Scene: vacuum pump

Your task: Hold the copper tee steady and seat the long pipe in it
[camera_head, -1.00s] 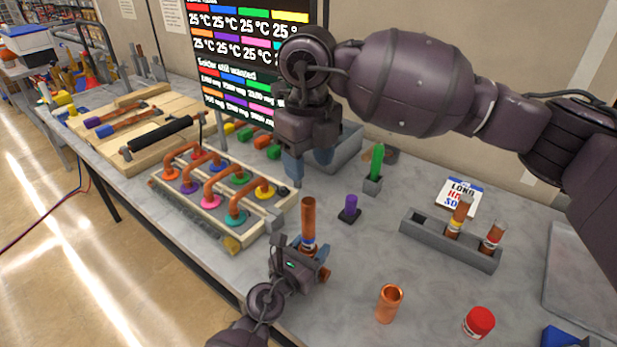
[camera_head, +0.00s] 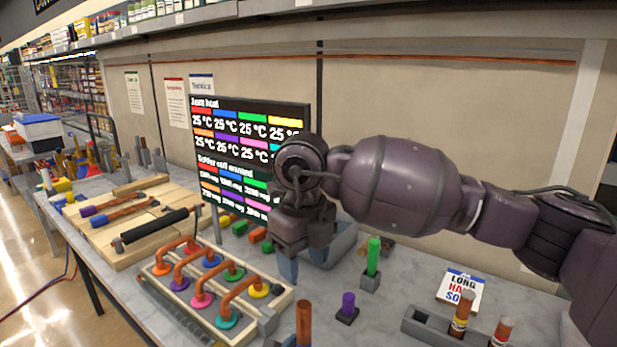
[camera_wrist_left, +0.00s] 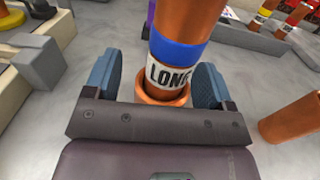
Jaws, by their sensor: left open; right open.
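The long pipe (camera_head: 304,322) is copper and upright at the bottom edge of the head view. In the left wrist view the long pipe (camera_wrist_left: 180,45) has a blue band and a LONG label. Its lower end stands in the flared copper mouth of the tee (camera_wrist_left: 163,97); how deep it sits I cannot tell. The rest of the tee is hidden. My left gripper (camera_wrist_left: 155,75) is open, its blue fingers on either side of the pipe and tee mouth. My right gripper (camera_head: 303,264) is open and empty, above and behind the pipe.
A rack of coloured copper bends (camera_head: 205,285) stands left of the pipe. A purple peg (camera_head: 347,304) and a green peg (camera_head: 372,258) stand to its right, with a grey pipe holder (camera_head: 425,326) beyond. Another copper piece (camera_wrist_left: 292,118) is close on the right in the wrist view.

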